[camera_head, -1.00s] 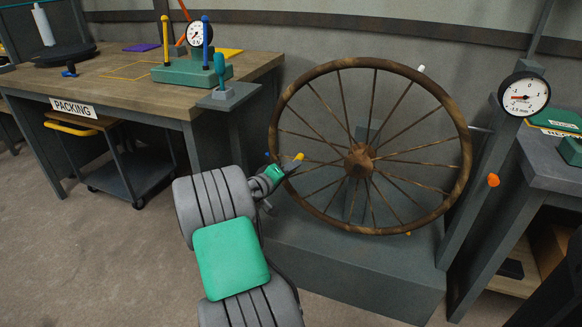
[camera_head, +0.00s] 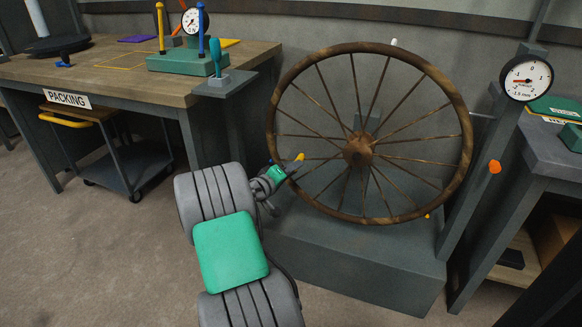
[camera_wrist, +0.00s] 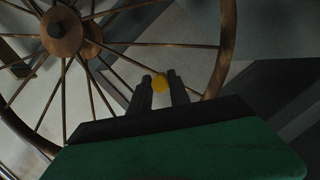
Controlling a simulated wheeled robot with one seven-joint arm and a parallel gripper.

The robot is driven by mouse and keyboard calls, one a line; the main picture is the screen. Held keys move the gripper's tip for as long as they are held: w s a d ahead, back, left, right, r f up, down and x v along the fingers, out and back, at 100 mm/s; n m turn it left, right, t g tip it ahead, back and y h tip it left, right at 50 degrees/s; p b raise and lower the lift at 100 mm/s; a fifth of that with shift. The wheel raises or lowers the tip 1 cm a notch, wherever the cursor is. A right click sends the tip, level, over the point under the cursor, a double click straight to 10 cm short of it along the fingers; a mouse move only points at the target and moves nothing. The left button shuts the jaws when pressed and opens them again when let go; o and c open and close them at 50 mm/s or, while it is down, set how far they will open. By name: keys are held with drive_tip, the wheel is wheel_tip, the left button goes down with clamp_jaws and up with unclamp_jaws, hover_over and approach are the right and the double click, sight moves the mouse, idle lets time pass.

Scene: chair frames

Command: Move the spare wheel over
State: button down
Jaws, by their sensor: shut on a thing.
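My gripper (camera_head: 294,163) is at the wheel's left side, in front of the spokes and inside the rim's outline. In the wrist view my gripper (camera_wrist: 160,82) is shut on a small yellow piece (camera_wrist: 160,83) between its fingertips. Whether that piece touches the wheel I cannot tell.
A post with a dial gauge (camera_head: 526,77) and an orange knob (camera_head: 494,166) stands right of the wheel. The packing bench (camera_head: 120,75) is at the left, with a cart (camera_head: 120,172) below. A grey bench (camera_head: 545,155) is at the right. Floor at lower left is clear.

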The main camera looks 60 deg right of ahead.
drive_tip(key=shift+s+d+f+b, duration=0.1)
drive_tip(key=shift+s+f+b, duration=0.25)
drive_tip(key=shift+f, duration=0.3)
drive_tip(key=shift+s+f+b, duration=0.25)
drive_tip(key=shift+f+b, duration=0.1)
drive_tip(key=shift+f, duration=0.3)
drive_tip(key=c, duration=1.1)
unclamp_jaws()
drive_tip(key=shift+c, duration=0.2)
